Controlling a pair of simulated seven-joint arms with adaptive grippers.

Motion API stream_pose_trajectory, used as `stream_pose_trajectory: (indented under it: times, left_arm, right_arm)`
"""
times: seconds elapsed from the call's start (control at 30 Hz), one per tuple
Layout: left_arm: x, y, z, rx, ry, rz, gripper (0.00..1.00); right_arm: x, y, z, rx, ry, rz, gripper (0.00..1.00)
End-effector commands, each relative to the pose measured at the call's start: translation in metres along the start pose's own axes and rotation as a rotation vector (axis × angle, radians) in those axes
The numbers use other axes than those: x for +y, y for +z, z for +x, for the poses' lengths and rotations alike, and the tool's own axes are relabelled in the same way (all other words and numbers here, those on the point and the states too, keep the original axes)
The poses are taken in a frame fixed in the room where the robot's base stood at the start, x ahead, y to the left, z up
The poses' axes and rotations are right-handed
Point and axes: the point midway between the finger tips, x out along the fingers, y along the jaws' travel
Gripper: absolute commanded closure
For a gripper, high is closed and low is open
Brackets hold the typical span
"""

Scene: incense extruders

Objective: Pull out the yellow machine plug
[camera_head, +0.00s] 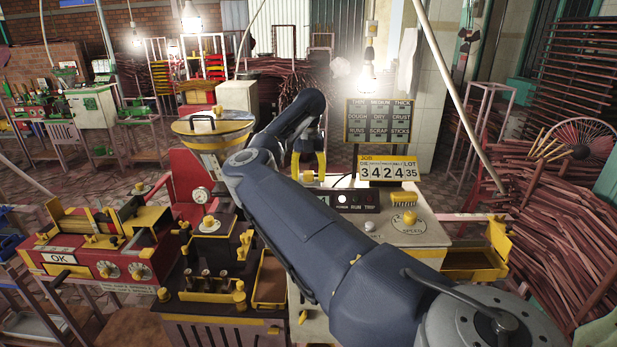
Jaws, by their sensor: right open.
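My right arm crosses the picture from the lower right, and its yellow-and-black gripper (308,174) points down over the back of the white-topped machine (425,236). Its two fingers are apart, with nothing seen between them. I cannot tell for sure which part is the yellow machine plug. The gripper is apart from all of these. My forearm hides part of the machines. My left gripper is not in view.
A sign reading 3424 35 (389,169) and a dark board (378,122) stand just right of the gripper. A red machine (105,262) stands left, and a yellow-lidded hopper (213,127) behind the middle machine. Incense stick racks (560,190) fill the right side.

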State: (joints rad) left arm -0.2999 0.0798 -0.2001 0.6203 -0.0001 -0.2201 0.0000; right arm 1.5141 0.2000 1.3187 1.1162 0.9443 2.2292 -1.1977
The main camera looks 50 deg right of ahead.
Motion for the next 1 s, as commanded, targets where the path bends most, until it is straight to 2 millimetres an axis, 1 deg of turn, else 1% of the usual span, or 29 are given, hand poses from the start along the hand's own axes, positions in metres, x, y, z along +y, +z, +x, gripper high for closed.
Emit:
stream_pose_trajectory:
  times: [0.47,0.5,0.9,1.0]
  left_arm:
    - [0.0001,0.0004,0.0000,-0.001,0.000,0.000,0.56]
    - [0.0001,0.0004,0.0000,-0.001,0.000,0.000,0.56]
    - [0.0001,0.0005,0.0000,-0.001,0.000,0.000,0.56]
    - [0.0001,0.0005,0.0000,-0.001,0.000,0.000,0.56]
  right_arm:
    - [0.0000,-0.0001,0.0002,0.000,0.000,0.000,0.46]
    - [0.0001,-0.0001,0.0002,0.000,0.000,0.000,0.44]
    - [0.0001,-0.0001,0.0003,0.000,0.000,0.000,0.90]
    - [0.0001,-0.0001,0.0004,0.001,0.000,0.000,1.00]
